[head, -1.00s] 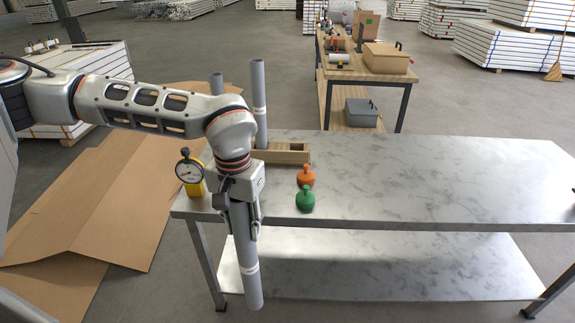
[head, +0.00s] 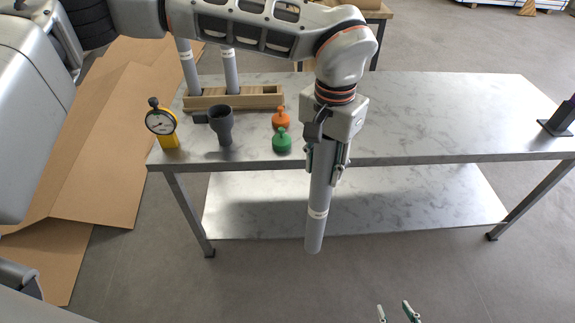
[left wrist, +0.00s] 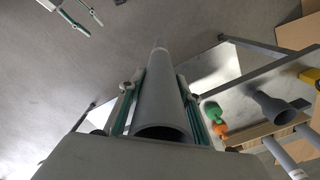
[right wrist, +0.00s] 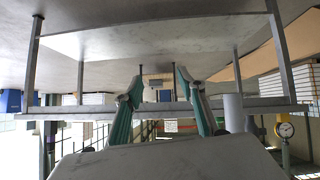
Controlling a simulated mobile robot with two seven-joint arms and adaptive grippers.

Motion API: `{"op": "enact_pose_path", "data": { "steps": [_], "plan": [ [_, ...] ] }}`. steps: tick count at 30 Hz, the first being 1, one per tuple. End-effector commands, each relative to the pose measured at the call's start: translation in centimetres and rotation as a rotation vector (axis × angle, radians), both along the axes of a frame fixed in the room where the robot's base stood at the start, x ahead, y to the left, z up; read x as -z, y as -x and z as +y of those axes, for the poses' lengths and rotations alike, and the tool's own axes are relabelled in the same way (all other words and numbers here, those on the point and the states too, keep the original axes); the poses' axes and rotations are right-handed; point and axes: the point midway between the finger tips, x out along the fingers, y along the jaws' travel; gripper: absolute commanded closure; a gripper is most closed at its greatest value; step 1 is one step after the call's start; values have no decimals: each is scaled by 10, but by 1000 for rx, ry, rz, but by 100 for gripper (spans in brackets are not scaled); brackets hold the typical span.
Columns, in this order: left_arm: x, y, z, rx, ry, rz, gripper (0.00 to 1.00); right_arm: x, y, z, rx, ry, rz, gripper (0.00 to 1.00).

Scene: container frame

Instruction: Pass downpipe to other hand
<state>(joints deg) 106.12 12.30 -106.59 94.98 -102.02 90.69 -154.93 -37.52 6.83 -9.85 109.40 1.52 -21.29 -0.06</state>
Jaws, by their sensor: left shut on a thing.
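The grey downpipe (head: 318,215) hangs upright in front of the table's front edge, with a pale band near its lower part. My left gripper (head: 327,165) is shut around its upper part. In the left wrist view the downpipe (left wrist: 163,105) runs away between the fingers, its hollow end nearest the camera. My right gripper (head: 395,312) shows only by its fingertips at the bottom of the head view, below and right of the downpipe and apart from it. Its fingers (right wrist: 158,95) are spread and empty in the right wrist view.
The marble-topped table (head: 430,120) has a lower shelf. On it stand a wooden rack (head: 255,97) with two grey pipes, a dial gauge (head: 161,122), a dark grey pipe fitting (head: 222,125), and orange (head: 281,119) and green (head: 282,141) knobbed pieces. The table's right half is mostly clear.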

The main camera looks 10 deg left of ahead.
Motion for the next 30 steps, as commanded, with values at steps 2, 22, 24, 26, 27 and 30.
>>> {"op": "enact_pose_path", "data": {
  "steps": [2,22,24,26,27,30],
  "plan": [
    [-4,-2,-23,43,0,-2,100,0,0,0,0,0,0,60],
    [-16,-7,-86,179,1,0,100,-5,-10,1,-14,-9,-7,47],
    [-16,-7,-86,179,1,0,100,-12,-23,3,-32,-26,-19,47],
    [-16,-7,-86,179,1,0,100,-21,-38,5,-56,-41,-30,47],
    [-16,-7,-86,179,1,0,100,-28,-49,8,-76,-56,-39,47],
    [-16,-7,-86,178,1,0,100,-49,-76,16,-138,-91,-57,47]
  ]
}}
